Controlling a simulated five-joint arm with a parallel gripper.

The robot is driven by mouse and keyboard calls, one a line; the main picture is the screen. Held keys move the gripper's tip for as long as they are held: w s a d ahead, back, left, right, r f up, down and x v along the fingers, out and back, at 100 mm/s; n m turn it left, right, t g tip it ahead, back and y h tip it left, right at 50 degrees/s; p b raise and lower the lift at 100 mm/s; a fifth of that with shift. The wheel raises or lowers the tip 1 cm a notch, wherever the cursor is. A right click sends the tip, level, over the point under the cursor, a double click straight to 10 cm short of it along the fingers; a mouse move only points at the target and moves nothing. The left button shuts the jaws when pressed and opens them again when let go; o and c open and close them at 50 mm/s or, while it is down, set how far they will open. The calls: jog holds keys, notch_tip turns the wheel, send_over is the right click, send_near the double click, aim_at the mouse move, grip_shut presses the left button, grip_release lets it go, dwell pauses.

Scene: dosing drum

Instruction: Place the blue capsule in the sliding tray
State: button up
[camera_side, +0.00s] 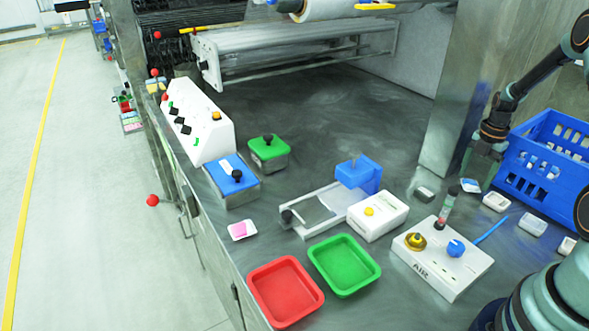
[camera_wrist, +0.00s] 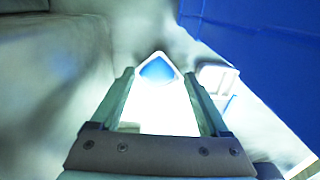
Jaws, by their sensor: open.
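The blue capsule (camera_side: 470,184) lies in a small white dish at the right, beside the blue crate. In the wrist view the blue capsule (camera_wrist: 157,68) shows between and beyond the fingertips, on a bright white surface. My gripper (camera_side: 487,156) hangs above and just behind it in the side view. In the wrist view my gripper (camera_wrist: 158,78) is open, with nothing between the fingers. The sliding tray (camera_side: 318,207) is a pale frame with a dark knob at its left end. It lies mid-table, in front of a blue block.
The blue crate (camera_side: 548,165) stands close on the right of my gripper. Several white dishes (camera_side: 496,201) lie near it. A white AIR box (camera_side: 442,258) with knobs and an upright tube, a white box (camera_side: 377,217), and red (camera_side: 285,291) and green (camera_side: 344,264) trays stand in front.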

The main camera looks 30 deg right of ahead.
jog(key=shift+f, duration=0.6)
jog(key=shift+r, duration=0.1)
jog(key=c, duration=1.2)
